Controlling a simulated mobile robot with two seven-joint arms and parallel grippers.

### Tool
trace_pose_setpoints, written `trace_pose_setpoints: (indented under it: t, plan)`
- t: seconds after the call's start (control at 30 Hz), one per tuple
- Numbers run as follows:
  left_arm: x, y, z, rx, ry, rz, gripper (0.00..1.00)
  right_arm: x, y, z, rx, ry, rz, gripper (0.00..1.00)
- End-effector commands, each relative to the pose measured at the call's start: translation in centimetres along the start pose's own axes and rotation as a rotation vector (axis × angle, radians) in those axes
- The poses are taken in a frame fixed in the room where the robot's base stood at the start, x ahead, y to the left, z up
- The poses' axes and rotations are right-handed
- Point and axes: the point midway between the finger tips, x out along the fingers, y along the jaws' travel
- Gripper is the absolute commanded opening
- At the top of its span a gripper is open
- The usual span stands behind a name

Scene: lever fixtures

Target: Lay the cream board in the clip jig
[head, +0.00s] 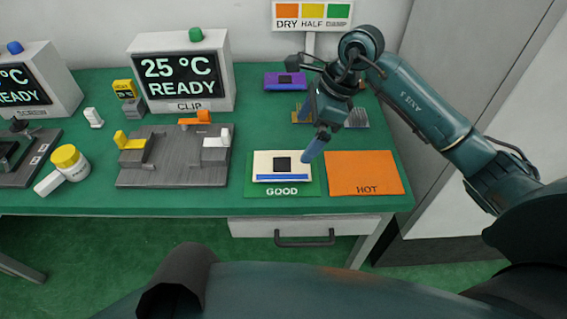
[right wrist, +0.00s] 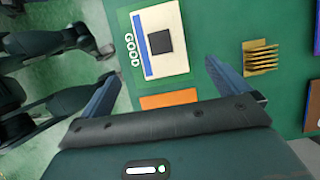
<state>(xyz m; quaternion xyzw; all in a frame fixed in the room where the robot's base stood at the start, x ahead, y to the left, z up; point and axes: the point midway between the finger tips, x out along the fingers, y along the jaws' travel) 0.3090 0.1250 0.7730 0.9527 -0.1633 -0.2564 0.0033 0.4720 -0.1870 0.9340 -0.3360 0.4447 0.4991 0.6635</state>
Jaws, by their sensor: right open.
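The cream board (head: 268,164) lies flat on the green GOOD mat (head: 250,188). It has a dark square chip and a blue strip along its front edge. In the right wrist view the board (right wrist: 176,55) shows between the finger lines. My right gripper (head: 305,140) is open and empty, above the board's right side. The clip jig (head: 160,175) is a grey base left of the mat, under the CLIP screen, with yellow, orange and white clips and no board in it. My left gripper is not in view.
An orange HOT mat (head: 365,175) lies right of the GOOD mat. A purple board (head: 285,81) and comb-like metal parts (right wrist: 262,57) lie farther back.

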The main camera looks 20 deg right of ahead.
Motion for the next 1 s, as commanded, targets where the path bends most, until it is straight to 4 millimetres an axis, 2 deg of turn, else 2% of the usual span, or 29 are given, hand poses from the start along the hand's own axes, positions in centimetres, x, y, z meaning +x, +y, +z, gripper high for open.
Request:
trace_pose_setpoints:
  t: [0.03, 0.2, 0.47, 0.7, 0.8, 1.0]
  plan:
    - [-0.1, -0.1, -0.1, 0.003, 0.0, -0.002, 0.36, 1.2, 0.1, 0.1, 0.002, -0.002, 0.006, 1.0]
    - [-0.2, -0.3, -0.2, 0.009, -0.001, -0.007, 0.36, 4.1, 0.1, 0.1, 0.002, -0.003, 0.005, 1.0]
    - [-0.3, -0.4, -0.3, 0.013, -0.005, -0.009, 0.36, 6.1, 0.0, 0.2, 0.002, -0.004, 0.005, 1.0]
    - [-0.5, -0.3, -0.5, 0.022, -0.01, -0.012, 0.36, 9.6, -0.1, 0.3, 0.003, -0.005, 0.004, 1.0]
    - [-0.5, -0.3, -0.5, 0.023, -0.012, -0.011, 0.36, 10.3, -0.1, 0.3, 0.002, -0.005, 0.003, 1.0]
    - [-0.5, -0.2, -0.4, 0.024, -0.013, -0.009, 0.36, 10.5, -0.2, 0.2, 0.0, -0.004, 0.001, 1.0]
